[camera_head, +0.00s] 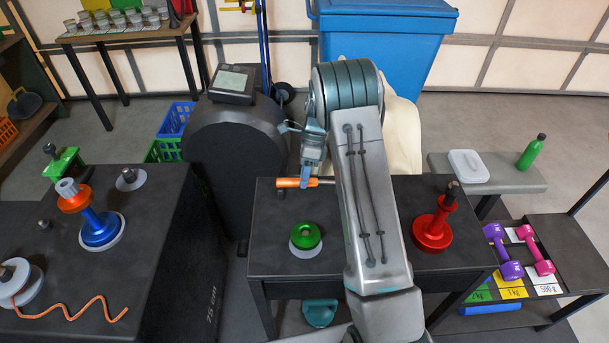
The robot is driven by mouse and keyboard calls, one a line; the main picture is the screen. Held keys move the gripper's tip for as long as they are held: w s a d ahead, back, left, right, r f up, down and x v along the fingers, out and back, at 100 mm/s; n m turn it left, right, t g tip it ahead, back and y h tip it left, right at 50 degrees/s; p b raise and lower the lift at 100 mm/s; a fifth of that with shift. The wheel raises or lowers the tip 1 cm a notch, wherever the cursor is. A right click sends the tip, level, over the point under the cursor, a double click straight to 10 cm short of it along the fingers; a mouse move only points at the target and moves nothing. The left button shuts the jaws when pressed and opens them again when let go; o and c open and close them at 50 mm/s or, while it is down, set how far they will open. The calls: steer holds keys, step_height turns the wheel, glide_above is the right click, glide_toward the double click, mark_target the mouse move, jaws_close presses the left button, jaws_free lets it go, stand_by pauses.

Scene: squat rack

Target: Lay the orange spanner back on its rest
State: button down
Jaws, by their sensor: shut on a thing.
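The orange spanner (288,183) lies level, with its orange end to the left and a thin darker part running right behind my arm. My gripper (306,183) is shut on the spanner, near the far left part of the dark middle table (275,262). I cannot tell how high above the tabletop the spanner is. My arm hides the table's middle, and I cannot make out the spanner's rest.
A green weight (305,236) stands left of my arm, and a red one (433,232) with a dark-topped post stands right. A black rounded machine (235,150) is behind left. A blue bin (385,50) stands behind. The table's front left is clear.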

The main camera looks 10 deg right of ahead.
steer(key=shift+f, duration=0.45)
steer(key=c, duration=1.1)
jaws_free()
steer(key=shift+c, duration=0.2)
steer(key=shift+r, duration=0.1)
steer(key=p+v, duration=0.5)
steer(key=v, duration=0.2)
steer(key=shift+d+r, duration=0.15)
steer(key=shift+r, duration=0.2)
steer(key=shift+w, duration=0.15)
